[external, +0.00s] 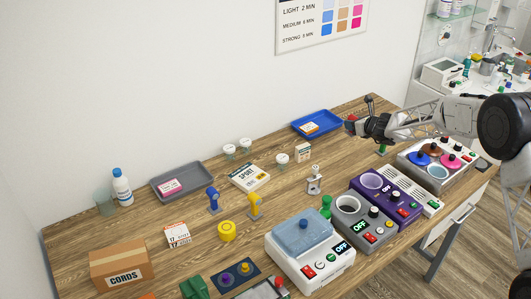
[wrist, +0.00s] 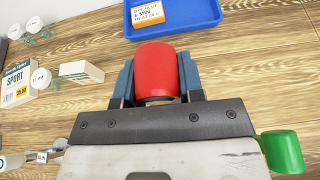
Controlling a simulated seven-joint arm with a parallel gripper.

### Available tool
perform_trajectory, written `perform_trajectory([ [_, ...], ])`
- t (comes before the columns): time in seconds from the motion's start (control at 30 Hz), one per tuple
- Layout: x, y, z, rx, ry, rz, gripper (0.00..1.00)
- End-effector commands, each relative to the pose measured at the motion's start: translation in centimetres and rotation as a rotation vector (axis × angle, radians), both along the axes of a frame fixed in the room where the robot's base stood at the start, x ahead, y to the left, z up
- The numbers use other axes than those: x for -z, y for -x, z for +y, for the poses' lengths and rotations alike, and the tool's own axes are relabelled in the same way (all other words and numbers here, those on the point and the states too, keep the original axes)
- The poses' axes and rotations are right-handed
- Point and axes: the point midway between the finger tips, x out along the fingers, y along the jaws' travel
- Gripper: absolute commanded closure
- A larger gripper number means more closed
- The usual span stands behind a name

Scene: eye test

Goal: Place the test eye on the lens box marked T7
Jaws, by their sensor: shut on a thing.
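My gripper (external: 355,125) is shut on a red rounded object (wrist: 157,72), held between its fingers in the wrist view and above the back right of the table in the external view. I cannot tell whether it is the test eye. A small white and orange box (external: 178,236) lies at the front left, with small marks like "17" or "T7", too small to be sure. It is far to the left of my gripper. The held object's lower end is partly hidden by the gripper.
A blue tray (external: 336,126) with an orange-labelled box lies near my gripper. A green object (wrist: 283,152) is right of the gripper in the wrist view. A grey tray (external: 160,180), a SPORT box (external: 262,183) and several powered devices stand around. Bare wood shows mid-table.

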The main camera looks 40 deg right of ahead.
Motion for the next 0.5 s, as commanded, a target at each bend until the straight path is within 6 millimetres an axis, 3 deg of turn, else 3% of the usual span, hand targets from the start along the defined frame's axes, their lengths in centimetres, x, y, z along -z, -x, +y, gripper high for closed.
perform_trajectory([
  [0.17, -1.1, 0.0, 0.0, -0.001, 0.002, -0.002, 0.96],
  [0.43, -5.1, 0.0, 0.0, -0.001, 0.003, -0.002, 0.96],
  [0.5, -5.0, -0.4, 1.2, -0.023, 0.000, 0.000, 0.96],
])
